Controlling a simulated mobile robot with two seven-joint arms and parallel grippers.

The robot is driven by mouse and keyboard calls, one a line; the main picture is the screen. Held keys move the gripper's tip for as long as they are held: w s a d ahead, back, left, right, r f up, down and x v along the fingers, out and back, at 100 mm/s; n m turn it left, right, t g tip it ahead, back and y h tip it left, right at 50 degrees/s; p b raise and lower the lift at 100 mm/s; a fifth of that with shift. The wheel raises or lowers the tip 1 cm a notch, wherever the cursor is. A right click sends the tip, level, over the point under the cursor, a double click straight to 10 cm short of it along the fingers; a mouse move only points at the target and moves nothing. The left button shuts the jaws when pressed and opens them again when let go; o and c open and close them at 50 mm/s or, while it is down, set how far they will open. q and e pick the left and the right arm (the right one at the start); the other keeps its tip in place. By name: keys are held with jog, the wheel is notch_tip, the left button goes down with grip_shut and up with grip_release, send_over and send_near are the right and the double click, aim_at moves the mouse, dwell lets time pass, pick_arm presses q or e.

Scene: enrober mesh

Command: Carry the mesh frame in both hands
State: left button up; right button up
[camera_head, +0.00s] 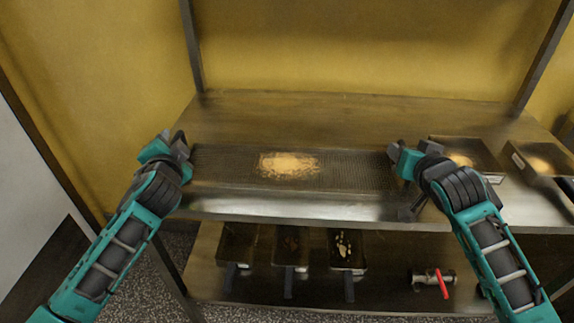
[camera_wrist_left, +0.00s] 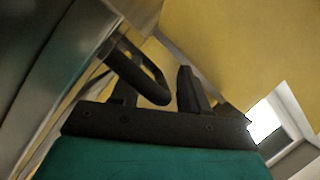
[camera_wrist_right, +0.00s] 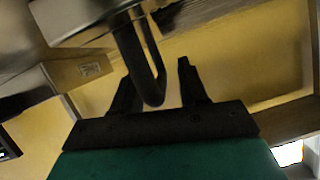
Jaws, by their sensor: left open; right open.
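The mesh frame (camera_head: 225,168) lies flat on the upper shelf, a long dark mesh with a bright metal front side and a pale crumbly heap in its middle. My left gripper (camera_head: 181,142) is at its left end. In the left wrist view a dark loop handle (camera_wrist_left: 150,84) reaches between the open fingers of this gripper (camera_wrist_left: 158,82). My right gripper (camera_head: 398,157) is at the right end. In the right wrist view another loop handle (camera_wrist_right: 153,88) hangs between its open fingers (camera_wrist_right: 157,80). Whether either handle touches a finger is unclear.
Two trays, one dark (camera_head: 485,150) and one paler (camera_head: 525,165), stand right of the frame on the wooden shelf (camera_head: 300,112). Several handled dark pans (camera_head: 238,243) and a red-handled valve (camera_head: 433,278) sit on the lower shelf. Rack posts (camera_head: 193,50) rise at the back.

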pick_arm(q)
grip_shut()
pick_arm(e)
grip_shut()
pick_arm(q)
jog(key=shift+a+f, duration=0.1)
pick_arm(e)
jog(key=shift+d, duration=0.15)
dwell(0.7)
